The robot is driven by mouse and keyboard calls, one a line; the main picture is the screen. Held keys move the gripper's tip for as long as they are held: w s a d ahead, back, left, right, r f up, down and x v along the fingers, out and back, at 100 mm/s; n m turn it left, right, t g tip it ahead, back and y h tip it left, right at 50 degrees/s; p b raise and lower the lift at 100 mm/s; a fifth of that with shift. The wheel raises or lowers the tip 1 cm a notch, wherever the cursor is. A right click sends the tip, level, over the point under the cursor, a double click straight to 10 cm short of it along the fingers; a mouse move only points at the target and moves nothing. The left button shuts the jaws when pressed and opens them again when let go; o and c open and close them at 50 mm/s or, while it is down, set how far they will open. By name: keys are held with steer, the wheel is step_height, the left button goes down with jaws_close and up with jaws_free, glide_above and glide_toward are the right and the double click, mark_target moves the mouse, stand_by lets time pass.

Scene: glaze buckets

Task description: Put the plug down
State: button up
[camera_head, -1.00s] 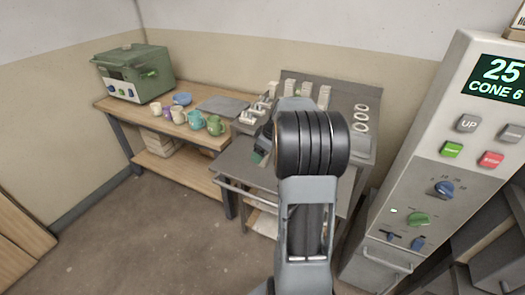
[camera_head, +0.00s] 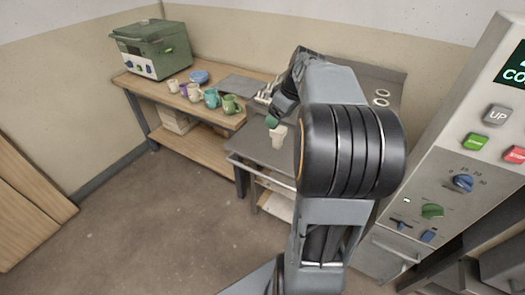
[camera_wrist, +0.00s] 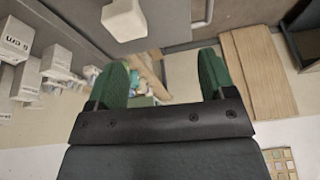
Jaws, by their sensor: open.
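A small white tapered block, which I take to be the plug (camera_head: 278,136), stands on the grey metal bench top (camera_head: 254,143) near its front side. In the wrist view the plug (camera_wrist: 125,20) is at the top edge, partly cut off. My gripper (camera_wrist: 165,75) has green fingertips set wide apart, with nothing between them. In the head view my gripper (camera_head: 272,121) shows just above and behind the plug, partly hidden by my arm. The wrist view shows the plug outside the fingers, apart from them.
Several labelled white blocks (camera_wrist: 57,60) stand on the left in the wrist view. Several mugs (camera_head: 211,98) and a green kiln box (camera_head: 151,48) are on the wooden table (camera_head: 200,122). A control panel (camera_head: 455,165) rises at right. Floor at left is clear.

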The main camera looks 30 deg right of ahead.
steer(key=s+a+f+m+h, duration=0.1)
steer(key=s+a+f+m, duration=0.1)
steer(key=s+a, duration=0.4)
steer(key=s+a+f+m, duration=0.2)
steer(key=s+a+f, duration=0.3)
steer(key=a, duration=0.8)
steer(key=shift+s+a+f+m+h, duration=0.2)
steer(key=shift+s+a+m+h, duration=0.15)
steer(key=shift+s, duration=0.75)
